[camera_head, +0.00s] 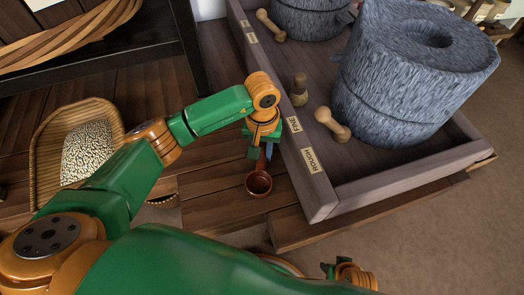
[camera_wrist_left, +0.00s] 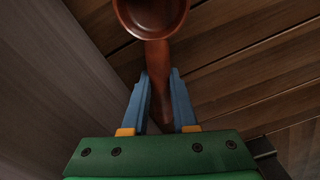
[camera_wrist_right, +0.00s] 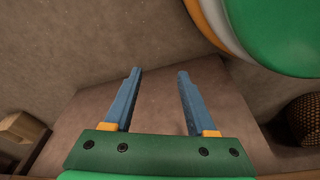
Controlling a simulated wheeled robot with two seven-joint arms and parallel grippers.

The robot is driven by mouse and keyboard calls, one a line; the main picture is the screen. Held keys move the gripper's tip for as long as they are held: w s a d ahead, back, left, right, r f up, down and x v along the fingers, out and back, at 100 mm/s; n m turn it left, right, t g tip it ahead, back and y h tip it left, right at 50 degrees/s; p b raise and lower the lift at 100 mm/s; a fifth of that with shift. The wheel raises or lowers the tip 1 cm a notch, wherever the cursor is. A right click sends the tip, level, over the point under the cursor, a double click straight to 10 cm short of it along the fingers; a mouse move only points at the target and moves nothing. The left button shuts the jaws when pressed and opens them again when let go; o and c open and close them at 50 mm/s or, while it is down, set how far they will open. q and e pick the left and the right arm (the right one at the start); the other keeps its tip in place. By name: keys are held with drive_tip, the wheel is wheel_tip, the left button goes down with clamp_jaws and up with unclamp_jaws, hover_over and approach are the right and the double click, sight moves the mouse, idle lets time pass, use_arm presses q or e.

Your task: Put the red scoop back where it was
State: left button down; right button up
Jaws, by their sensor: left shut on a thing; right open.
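The red scoop (camera_head: 258,183) has a round bowl and a short handle. My left gripper (camera_head: 262,150) is shut on its handle, beside the left wall of the wooden tray. In the left wrist view the scoop's bowl (camera_wrist_left: 150,14) lies at the top, and its handle runs down between the blue fingers of my left gripper (camera_wrist_left: 160,95). I cannot tell whether the bowl touches the plank surface below. My right gripper (camera_wrist_right: 158,95) is open and empty; it also shows low in the head view (camera_head: 345,268).
A wooden tray (camera_head: 318,200) labelled FINE and ROUGH holds grey stone querns (camera_head: 400,80), wooden handles (camera_head: 333,124) and a small peg (camera_head: 299,88).

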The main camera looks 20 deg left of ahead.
use_arm(q)
drive_tip(key=shift+f, duration=0.3)
drive_tip(key=c, duration=0.6)
unclamp_jaws()
